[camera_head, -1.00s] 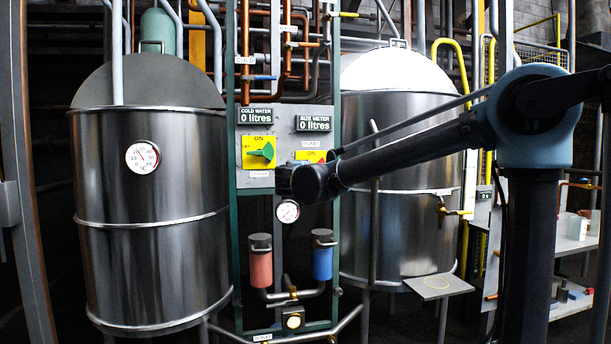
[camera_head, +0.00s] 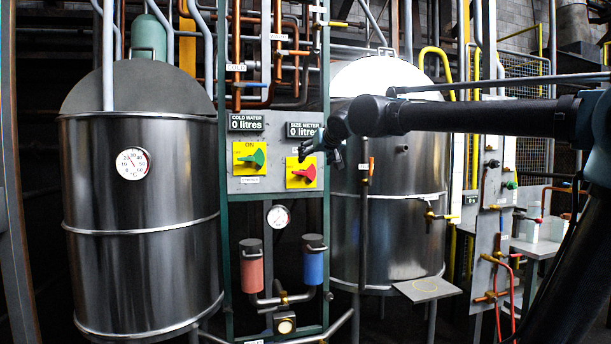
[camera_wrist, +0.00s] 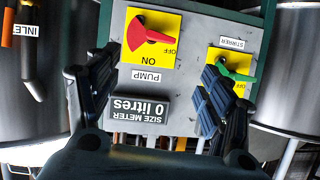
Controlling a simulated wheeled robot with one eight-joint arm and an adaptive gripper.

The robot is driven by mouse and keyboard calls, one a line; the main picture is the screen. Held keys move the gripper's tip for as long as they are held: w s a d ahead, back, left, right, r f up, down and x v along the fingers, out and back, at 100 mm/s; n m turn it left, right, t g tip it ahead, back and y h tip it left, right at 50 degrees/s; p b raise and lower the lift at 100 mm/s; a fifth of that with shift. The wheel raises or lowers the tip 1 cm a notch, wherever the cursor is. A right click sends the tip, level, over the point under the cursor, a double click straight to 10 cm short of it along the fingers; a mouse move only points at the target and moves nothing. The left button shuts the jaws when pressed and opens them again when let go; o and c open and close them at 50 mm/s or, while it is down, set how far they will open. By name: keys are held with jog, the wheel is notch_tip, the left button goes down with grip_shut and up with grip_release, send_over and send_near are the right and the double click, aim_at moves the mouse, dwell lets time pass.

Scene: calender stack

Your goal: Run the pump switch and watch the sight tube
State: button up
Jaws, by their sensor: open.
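The pump switch (camera_head: 302,172) is a red handle on a yellow plate on the grey panel. In the wrist view, which is upside down, the pump switch (camera_wrist: 148,35) has a PUMP label, and its narrow end points towards OFF. My gripper (camera_head: 318,150) is in front of the panel, by the switch's upper right. In the wrist view my gripper (camera_wrist: 157,80) is open and empty, with the fingers spread either side of the size meter (camera_wrist: 140,108), which reads 0 litres. I cannot pick out the sight tube for certain.
The green-handled stirrer switch (camera_head: 250,156) is left of the pump switch. The cold water display (camera_head: 247,122) reads 0 litres. Steel tanks flank the panel, left (camera_head: 140,220) and right (camera_head: 415,235). A dark upright pipe (camera_head: 364,220) stands right of the panel.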

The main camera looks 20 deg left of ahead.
send_near(301, 172)
jog(key=shift+m, duration=0.3)
jog(key=x, duration=0.9)
jog(key=shift+d, duration=0.15)
jog(key=c, duration=1.1)
